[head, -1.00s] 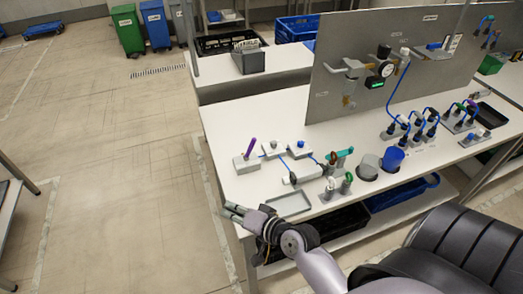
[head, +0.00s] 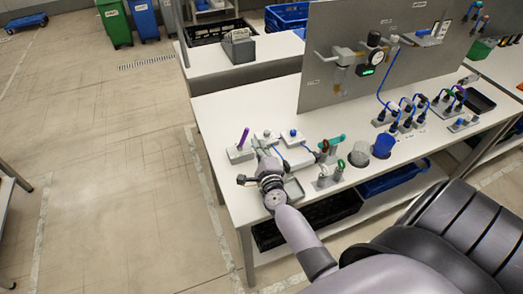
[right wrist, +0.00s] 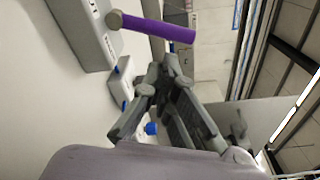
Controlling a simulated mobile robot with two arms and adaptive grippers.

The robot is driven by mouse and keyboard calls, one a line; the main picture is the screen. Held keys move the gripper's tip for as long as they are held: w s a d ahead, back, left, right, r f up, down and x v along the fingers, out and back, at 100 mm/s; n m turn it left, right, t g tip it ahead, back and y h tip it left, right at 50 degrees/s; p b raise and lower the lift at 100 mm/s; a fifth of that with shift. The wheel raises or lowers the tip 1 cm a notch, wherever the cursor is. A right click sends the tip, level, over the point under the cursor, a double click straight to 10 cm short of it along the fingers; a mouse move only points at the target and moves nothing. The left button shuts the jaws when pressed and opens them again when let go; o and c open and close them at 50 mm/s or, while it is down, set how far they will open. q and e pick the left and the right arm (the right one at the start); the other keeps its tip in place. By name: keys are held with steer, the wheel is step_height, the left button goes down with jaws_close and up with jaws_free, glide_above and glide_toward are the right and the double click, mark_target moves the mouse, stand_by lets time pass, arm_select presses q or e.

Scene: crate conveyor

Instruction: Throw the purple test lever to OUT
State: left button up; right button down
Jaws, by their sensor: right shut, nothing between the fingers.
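The purple test lever (head: 243,138) stands up from its grey base block (head: 239,156) at the left end of the white bench, its top leaning slightly right. Its purple handle (right wrist: 168,30) also shows in the right wrist view, joined by a grey pivot to the grey block (right wrist: 78,32). My right gripper (head: 263,149) is over the bench, just right of the lever and apart from it. In the right wrist view its fingers (right wrist: 162,75) are shut and empty, with the handle beyond their tips. My left gripper is out of view.
A teal-handled valve (head: 332,142) and a blue cup (head: 382,147) stand farther right. A grey panel (head: 340,85) rises behind.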

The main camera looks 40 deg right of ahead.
steer(key=shift+x, duration=1.55)
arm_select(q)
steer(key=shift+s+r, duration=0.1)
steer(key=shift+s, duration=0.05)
arm_select(e)
steer(key=shift+w+r, duration=0.1)
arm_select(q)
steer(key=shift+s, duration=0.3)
arm_select(e)
steer(key=shift+a+r+n, duration=0.15)
steer(key=shift+n, duration=0.35)
